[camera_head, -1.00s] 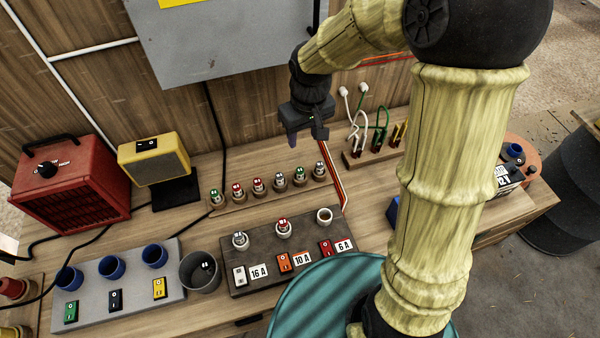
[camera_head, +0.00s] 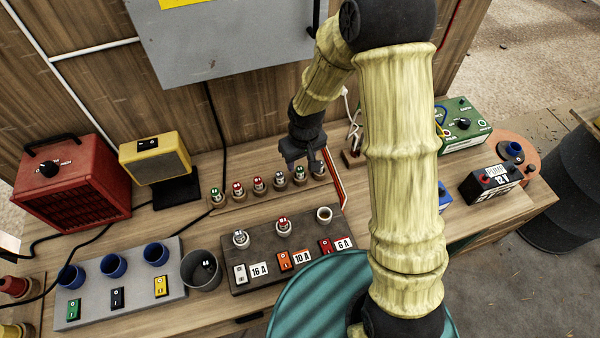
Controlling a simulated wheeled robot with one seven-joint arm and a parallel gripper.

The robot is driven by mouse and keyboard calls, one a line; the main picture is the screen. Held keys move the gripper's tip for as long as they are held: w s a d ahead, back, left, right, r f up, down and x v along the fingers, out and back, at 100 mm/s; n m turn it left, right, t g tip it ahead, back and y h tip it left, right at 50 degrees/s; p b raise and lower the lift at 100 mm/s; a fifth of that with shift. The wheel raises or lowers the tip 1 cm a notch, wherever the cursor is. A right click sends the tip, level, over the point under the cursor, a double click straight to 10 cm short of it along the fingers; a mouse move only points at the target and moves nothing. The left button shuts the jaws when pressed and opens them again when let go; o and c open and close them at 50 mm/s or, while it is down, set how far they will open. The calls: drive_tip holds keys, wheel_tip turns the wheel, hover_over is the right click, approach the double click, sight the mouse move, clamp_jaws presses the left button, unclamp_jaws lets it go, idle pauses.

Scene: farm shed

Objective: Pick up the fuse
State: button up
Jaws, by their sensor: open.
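A wooden fuse rack (camera_head: 240,203) holds a row of several small fuses with red or green tops, such as a green one (camera_head: 217,195) at its left end and a red one (camera_head: 259,184). My gripper (camera_head: 304,166) is open and points down over the right end of the rack, close to a fuse (camera_head: 299,177) and the rightmost fuse (camera_head: 319,171). I cannot tell whether its fingers touch or surround a fuse. The dark fuse panel (camera_head: 245,279) has fuses in its 16 A (camera_head: 240,238) and 10 A (camera_head: 283,226) sockets. Its 6 A socket (camera_head: 325,214) looks empty.
A grey cup (camera_head: 186,272) with a dark item inside stands left of the panel. A grey switch board (camera_head: 90,302) lies farther left. A red heater (camera_head: 70,178) and yellow speaker (camera_head: 155,158) stand behind. A green box (camera_head: 462,128) and black battery (camera_head: 490,185) are at right.

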sight(300, 168)
drive_tip(key=shift+w+a+f+p, duration=0.15)
drive_tip(key=shift+f+p, duration=0.45)
drive_tip(key=shift+f, duration=1.95)
clamp_jaws()
